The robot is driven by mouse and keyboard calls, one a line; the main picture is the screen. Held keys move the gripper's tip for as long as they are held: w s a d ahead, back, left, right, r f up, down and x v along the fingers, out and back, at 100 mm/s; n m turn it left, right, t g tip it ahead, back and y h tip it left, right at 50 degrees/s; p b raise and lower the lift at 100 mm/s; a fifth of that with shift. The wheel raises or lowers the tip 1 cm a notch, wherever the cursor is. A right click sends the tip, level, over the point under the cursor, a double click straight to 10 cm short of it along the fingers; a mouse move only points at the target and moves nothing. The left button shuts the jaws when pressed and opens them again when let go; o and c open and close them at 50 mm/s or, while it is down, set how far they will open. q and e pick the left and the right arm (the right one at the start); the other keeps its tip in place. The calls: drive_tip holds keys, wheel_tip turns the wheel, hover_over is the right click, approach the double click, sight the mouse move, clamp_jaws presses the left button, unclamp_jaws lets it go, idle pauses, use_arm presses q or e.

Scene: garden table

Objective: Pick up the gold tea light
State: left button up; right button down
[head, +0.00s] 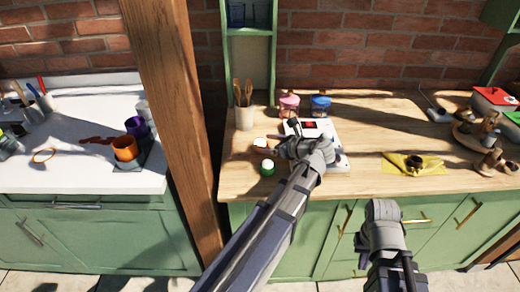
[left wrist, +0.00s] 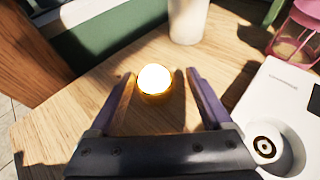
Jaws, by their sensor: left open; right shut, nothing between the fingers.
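The gold tea light (left wrist: 154,82) has a bright white top and a gold rim. It stands on the wooden counter in the left wrist view, and in the head view (head: 260,142) it is small, at the fingertips. My left gripper (left wrist: 160,76) is open, with one finger on each side of the tea light; contact cannot be made out. In the head view my left gripper (head: 271,147) reaches in over the counter's left part. My right gripper (head: 381,232) is shut and empty, low in front of the green cabinets, far from the tea light.
A green tea light (head: 267,169) stands close to the left gripper. A white scale (head: 340,160) lies under my left wrist. A utensil cup (head: 244,117), a pink jar (head: 289,105) and a blue jar (head: 320,106) stand behind. A wooden post (head: 180,110) rises left.

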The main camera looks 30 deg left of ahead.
sight(253, 141)
use_arm(q)
drive_tip(key=shift+s+b+x, duration=0.15)
drive_tip(key=shift+b+x, duration=0.3)
drive_tip(key=shift+x, duration=0.85)
drive_tip(key=shift+s+b+x, duration=0.2)
drive_tip(key=shift+b+x, duration=0.25)
drive_tip(key=shift+x, duration=0.85)
drive_tip(key=shift+a+r, duration=0.1)
drive_tip(key=shift+r, duration=0.05)
drive_tip(key=c, duration=1.3)
drive_tip(key=shift+o, duration=0.2)
